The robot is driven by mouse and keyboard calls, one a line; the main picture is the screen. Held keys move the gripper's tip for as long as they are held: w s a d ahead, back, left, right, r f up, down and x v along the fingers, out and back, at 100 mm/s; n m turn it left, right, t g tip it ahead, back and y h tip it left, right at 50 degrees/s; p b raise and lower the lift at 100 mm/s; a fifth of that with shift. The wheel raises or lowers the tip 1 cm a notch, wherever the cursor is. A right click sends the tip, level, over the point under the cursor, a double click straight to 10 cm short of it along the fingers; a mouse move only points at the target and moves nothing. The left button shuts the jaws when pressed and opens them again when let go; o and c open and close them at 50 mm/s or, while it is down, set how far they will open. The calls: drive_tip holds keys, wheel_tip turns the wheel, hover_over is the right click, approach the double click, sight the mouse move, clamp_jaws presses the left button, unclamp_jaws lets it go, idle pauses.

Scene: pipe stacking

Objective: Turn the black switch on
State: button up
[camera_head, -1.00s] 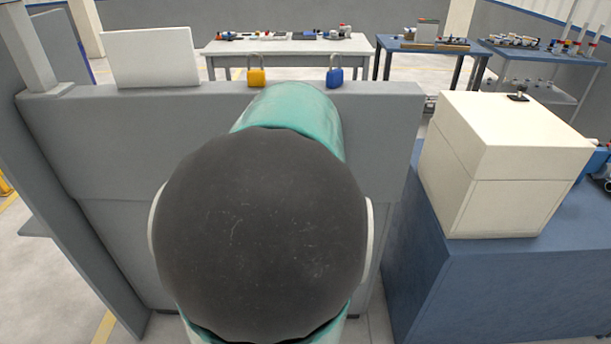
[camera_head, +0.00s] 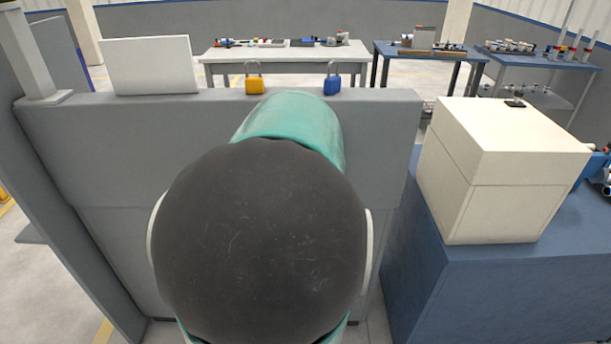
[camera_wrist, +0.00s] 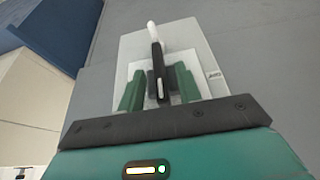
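In the wrist view, the black switch (camera_wrist: 157,60) is a narrow upright black piece with a white mark, in front of a pale plate (camera_wrist: 190,45) on a grey panel. A white rounded tip (camera_wrist: 151,27) shows just above it. My gripper (camera_wrist: 159,82) has its two green fingers apart, one on each side of the black switch. I cannot tell whether either finger touches it. In the head view, my arm hides the switch and the gripper.
A grey panel (camera_head: 110,135) stands in front of me, with a yellow padlock (camera_head: 254,84) and a blue padlock (camera_head: 332,84) on its top edge. A cream box (camera_head: 495,170) sits on a blue bench (camera_head: 470,265) at the right. Tables with parts stand behind.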

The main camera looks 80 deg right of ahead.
drive_tip(key=v, duration=1.3)
drive_tip(key=shift+r, duration=0.35)
drive_tip(key=shift+a, duration=0.1)
drive_tip(key=w+a+f+n+t+y, duration=0.25)
drive_tip(key=w+a+n, duration=0.45)
drive_tip(key=w+a, duration=1)
drive_tip(key=w+a+f+n, duration=0.1)
drive_tip(key=a+f+n, duration=0.1)
drive_tip(key=a, duration=0.6)
drive_tip(key=w+a+f+n+t+y, duration=0.1)
drive_tip(key=w+a+f+n, duration=0.1)
drive_tip(key=a, duration=0.6)
drive_tip(key=w+a+f+n+t+y, duration=0.1)
drive_tip(key=a+n, duration=0.3)
drive_tip(key=a, duration=0.5)
drive_tip(key=shift+x, duration=0.85)
drive_tip(key=shift+a+n, duration=0.15)
drive_tip(key=shift+n, duration=0.15)
